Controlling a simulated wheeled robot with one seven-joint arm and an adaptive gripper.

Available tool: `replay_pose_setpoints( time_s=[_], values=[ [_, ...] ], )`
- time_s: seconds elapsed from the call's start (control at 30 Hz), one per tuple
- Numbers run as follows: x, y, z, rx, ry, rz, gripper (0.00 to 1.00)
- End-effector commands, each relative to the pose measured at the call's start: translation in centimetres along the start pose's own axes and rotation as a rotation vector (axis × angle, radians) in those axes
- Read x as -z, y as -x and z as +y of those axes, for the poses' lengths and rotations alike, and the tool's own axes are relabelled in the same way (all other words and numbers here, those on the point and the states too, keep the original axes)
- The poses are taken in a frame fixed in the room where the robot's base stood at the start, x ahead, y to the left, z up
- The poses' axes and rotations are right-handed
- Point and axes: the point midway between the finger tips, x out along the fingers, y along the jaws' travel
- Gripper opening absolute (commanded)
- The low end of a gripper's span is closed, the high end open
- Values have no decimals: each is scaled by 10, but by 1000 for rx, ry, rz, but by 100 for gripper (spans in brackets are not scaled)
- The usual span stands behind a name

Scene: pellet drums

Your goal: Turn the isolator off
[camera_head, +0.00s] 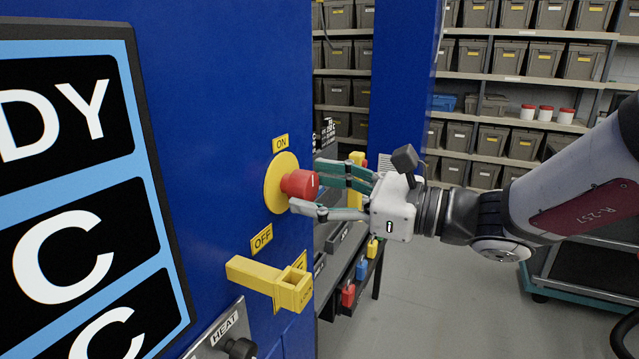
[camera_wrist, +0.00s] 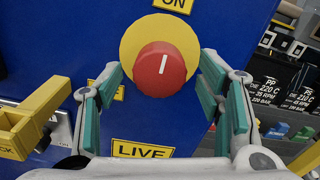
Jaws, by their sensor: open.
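The isolator is a red knob (camera_head: 299,185) on a round yellow plate (camera_head: 274,183), mounted on a blue cabinet face. A yellow ON label (camera_head: 280,142) is above it and a yellow OFF label (camera_head: 262,238) is below left. In the wrist view the red knob (camera_wrist: 159,70) has a white line pointing nearly straight up, toward the ON label (camera_wrist: 174,4). My gripper (camera_head: 318,195) is open, its green-padded fingers at either side of the knob. In the wrist view my gripper (camera_wrist: 160,95) has its fingertips beside the knob's lower half; I cannot tell whether they touch it.
A yellow lock bracket (camera_head: 265,283) juts out below the knob. A LIVE label (camera_wrist: 142,150) shows in the wrist view. A HEAT switch (camera_head: 239,347) is at the bottom. Shelves of grey bins (camera_head: 505,145) stand behind.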

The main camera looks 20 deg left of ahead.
Motion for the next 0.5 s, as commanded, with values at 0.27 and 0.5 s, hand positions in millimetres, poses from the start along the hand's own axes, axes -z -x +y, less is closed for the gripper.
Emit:
replay_pose_setpoints(
  time_s=[0.27,0.5],
  values=[
    [0,-26,0,-1,1,0,61],
    [0,-28,0,0,1,1,61]
  ],
)
